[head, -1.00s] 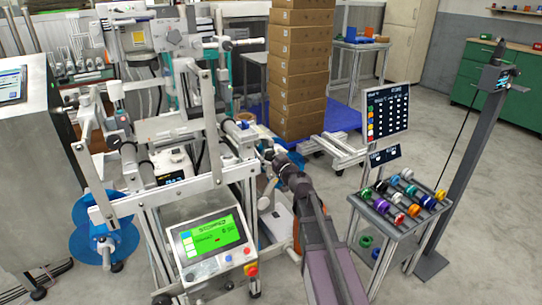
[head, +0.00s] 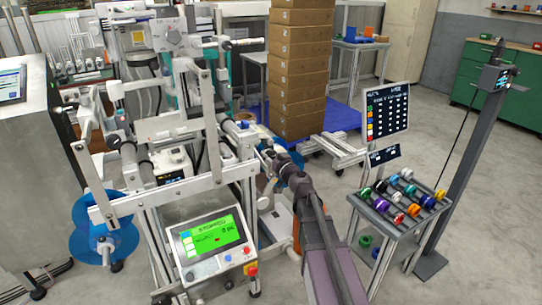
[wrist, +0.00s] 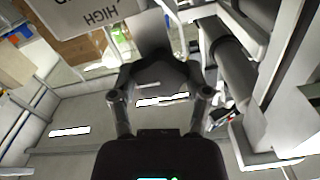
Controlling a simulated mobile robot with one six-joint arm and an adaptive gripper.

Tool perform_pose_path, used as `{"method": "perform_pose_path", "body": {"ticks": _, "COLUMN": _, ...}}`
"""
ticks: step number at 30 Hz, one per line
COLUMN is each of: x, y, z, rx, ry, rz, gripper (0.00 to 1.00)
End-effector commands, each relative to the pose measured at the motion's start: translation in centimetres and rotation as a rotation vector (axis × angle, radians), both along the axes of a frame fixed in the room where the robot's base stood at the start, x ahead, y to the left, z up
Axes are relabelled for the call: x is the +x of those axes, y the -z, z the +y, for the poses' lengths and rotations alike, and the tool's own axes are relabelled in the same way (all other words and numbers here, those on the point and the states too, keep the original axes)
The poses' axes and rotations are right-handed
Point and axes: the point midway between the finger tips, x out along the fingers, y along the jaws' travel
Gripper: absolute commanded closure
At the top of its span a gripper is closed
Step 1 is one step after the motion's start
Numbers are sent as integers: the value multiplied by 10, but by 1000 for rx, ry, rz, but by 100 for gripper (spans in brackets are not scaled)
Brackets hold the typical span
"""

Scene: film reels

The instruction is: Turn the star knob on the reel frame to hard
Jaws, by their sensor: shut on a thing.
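The reel frame (head: 190,190) is a pale metal structure with rollers, left of centre in the head view. My arm reaches to its right side, where my gripper (head: 268,156) is small and partly hidden. In the wrist view my gripper (wrist: 160,98) has its two fingers on either side of a dark grey star knob (wrist: 160,75) and is shut on it. I cannot read the knob's setting.
A control panel with a green screen (head: 212,240) is on the frame's front. A blue reel (head: 82,240) is at left. A cart (head: 384,232) with coloured spools stands at right, near a dark post (head: 462,170). Stacked boxes (head: 298,80) stand behind. Floor at right is open.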

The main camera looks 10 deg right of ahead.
Motion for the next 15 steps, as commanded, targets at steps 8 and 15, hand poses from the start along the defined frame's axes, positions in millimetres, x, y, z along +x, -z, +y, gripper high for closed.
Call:
{"method": "perform_pose_path", "body": {"ticks": 8, "x": 1, "y": 0, "z": 0, "rx": 83, "ry": -1, "rz": 27, "gripper": 86}}
{"method": "perform_pose_path", "body": {"ticks": 15, "x": 1, "y": 0, "z": 0, "rx": 82, "ry": -1, "rz": 26, "gripper": 86}}
